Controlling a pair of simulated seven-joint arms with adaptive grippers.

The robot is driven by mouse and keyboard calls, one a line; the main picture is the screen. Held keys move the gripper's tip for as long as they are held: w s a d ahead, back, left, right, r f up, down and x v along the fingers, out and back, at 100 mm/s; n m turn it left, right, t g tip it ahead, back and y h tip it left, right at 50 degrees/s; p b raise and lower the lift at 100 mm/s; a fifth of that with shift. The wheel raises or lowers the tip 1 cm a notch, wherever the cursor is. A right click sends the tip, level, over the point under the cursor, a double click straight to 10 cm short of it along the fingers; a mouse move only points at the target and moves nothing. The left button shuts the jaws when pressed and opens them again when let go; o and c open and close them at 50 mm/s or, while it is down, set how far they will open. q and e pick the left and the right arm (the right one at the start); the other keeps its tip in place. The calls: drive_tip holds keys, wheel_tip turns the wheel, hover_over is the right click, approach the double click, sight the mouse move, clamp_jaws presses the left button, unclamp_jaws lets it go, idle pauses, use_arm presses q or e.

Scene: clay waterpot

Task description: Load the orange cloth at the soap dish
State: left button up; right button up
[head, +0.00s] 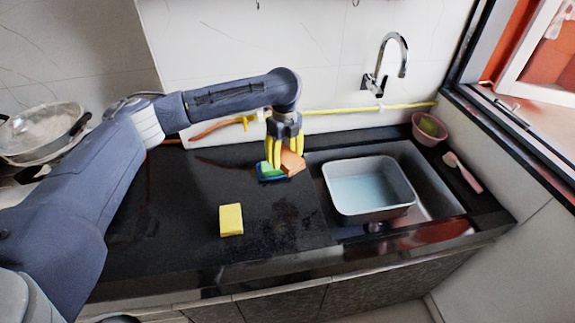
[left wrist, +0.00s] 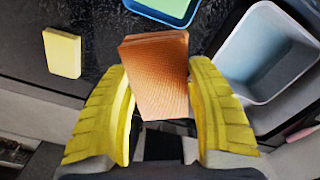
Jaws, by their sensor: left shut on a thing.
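My left gripper (head: 285,158) reaches down over the dark counter with its yellow fingers shut on the orange cloth (head: 292,163). In the left wrist view the cloth (left wrist: 155,72) is a folded, textured block between the two fingers, jutting past their tips. The soap dish (head: 270,178), a small blue tray with a green inside, lies right beside the cloth, partly hidden by the fingers. In the left wrist view the dish (left wrist: 165,10) shows only in part at the top edge, just beyond the cloth. I cannot tell whether cloth and dish touch. My right gripper is not in view.
A yellow sponge (head: 231,220) lies on the counter, nearer the front edge. A grey basin (head: 368,187) sits in the sink to the right, under a tap (head: 385,62). A pink bowl (head: 430,128) stands behind it. The counter left of the sponge is clear.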

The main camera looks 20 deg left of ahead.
use_arm(q)
drive_tip(key=w+a+n, duration=0.1)
drive_tip(key=w+a, duration=0.1)
drive_tip(key=w+a+f+n, duration=0.1)
drive_tip(key=w+a, duration=0.1)
drive_tip(key=w+a+f+n, duration=0.1)
drive_tip(key=w+a, duration=0.1)
drive_tip(key=shift+a+n, duration=0.25)
drive_tip(key=shift+n, duration=0.05)
drive_tip(key=shift+w+f, duration=0.1)
drive_tip(key=shift+f, duration=2.8)
drive_tip(key=shift+f, duration=0.6)
drive_tip(key=shift+r, duration=3.55)
drive_tip(key=shift+n, duration=0.4)
